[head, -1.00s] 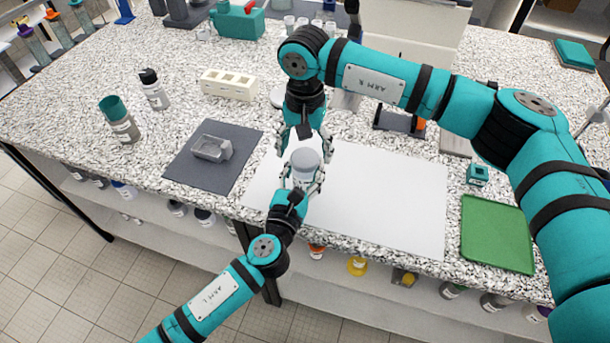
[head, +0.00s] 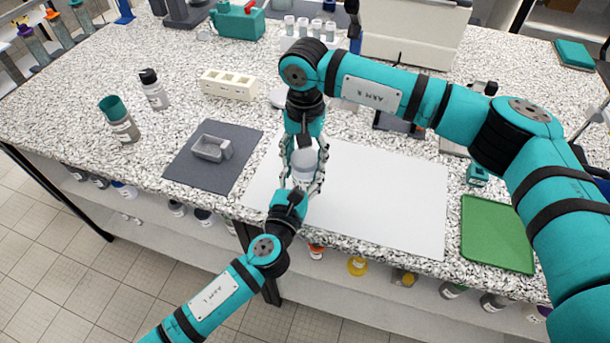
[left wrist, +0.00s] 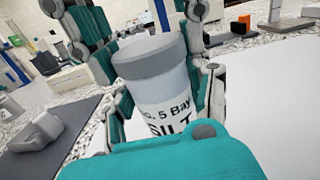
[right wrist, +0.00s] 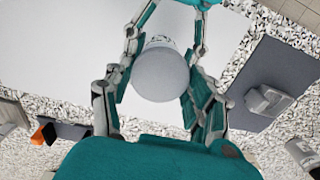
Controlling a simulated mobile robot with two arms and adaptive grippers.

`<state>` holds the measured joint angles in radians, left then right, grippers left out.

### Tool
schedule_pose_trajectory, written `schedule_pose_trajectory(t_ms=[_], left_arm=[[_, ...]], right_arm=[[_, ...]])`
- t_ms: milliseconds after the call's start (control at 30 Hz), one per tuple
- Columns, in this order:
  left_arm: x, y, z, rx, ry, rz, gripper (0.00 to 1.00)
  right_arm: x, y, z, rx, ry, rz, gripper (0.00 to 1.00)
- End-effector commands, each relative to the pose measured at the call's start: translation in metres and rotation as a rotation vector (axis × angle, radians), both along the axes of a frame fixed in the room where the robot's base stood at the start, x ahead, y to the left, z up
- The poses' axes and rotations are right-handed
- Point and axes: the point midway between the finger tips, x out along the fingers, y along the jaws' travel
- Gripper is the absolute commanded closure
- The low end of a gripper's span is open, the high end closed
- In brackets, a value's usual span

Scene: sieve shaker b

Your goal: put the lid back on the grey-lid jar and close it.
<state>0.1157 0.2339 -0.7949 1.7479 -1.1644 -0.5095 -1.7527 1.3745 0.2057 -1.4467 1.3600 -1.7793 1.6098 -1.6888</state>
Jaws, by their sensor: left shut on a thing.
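The grey-lid jar (left wrist: 165,93) is upright, a clear body with a printed label, above the white mat. Its grey lid (right wrist: 160,73) sits on top of the body; whether it is screwed tight cannot be told. My left gripper (head: 297,186) is shut on the jar body from the front, with its fingers on either side in the left wrist view. My right gripper (right wrist: 158,90) points down over the jar from behind. Its fingers are spread on both sides of the lid, with a narrow gap showing on one side. In the head view it partly covers the lid.
The white mat (head: 385,200) is bare around the jar. A dark mat (head: 190,178) with a grey holder (head: 212,148) lies left of it. A green tray (head: 497,235) lies at right. Two bottles (head: 120,120) (head: 153,90) and a cream rack (head: 229,85) stand farther left.

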Motion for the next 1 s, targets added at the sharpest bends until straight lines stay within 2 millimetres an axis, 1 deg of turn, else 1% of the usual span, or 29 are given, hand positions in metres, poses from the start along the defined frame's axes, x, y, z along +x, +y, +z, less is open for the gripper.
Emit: schedule_pose_trajectory(t_ms=[33,133,167,467,567,800,900,1000], left_arm=[[0.0,0.0,0.0,0.0,0.0,0.0,1.0],[0.0,0.0,0.0,0.0,0.0,0.0,1.0],[0.0,0.0,0.0,0.0,0.0,0.0,1.0],[0.0,0.0,0.0,0.0,0.0,0.0,1.0],[0.0,0.0,0.0,0.0,0.0,0.0,1.0],[0.0,0.0,0.0,0.0,0.0,0.0,1.0],[0.0,0.0,0.0,0.0,0.0,0.0,1.0],[0.0,0.0,0.0,0.0,0.0,0.0,1.0]], right_arm=[[0.0,0.0,0.0,0.0,0.0,0.0,0.36],[0.0,0.0,0.0,0.001,0.0,0.0,0.23],[0.0,0.0,0.0,0.001,0.0,0.0,0.21],[0.0,0.0,0.002,0.001,-0.001,0.0,0.21],[0.001,0.0,0.01,0.001,-0.003,0.0,0.21],[0.001,0.0,0.04,0.001,-0.003,0.001,0.21],[0.0,0.0,0.046,0.001,0.0,0.001,0.21],[0.0,0.0,0.045,0.0,0.0,0.0,0.21]])
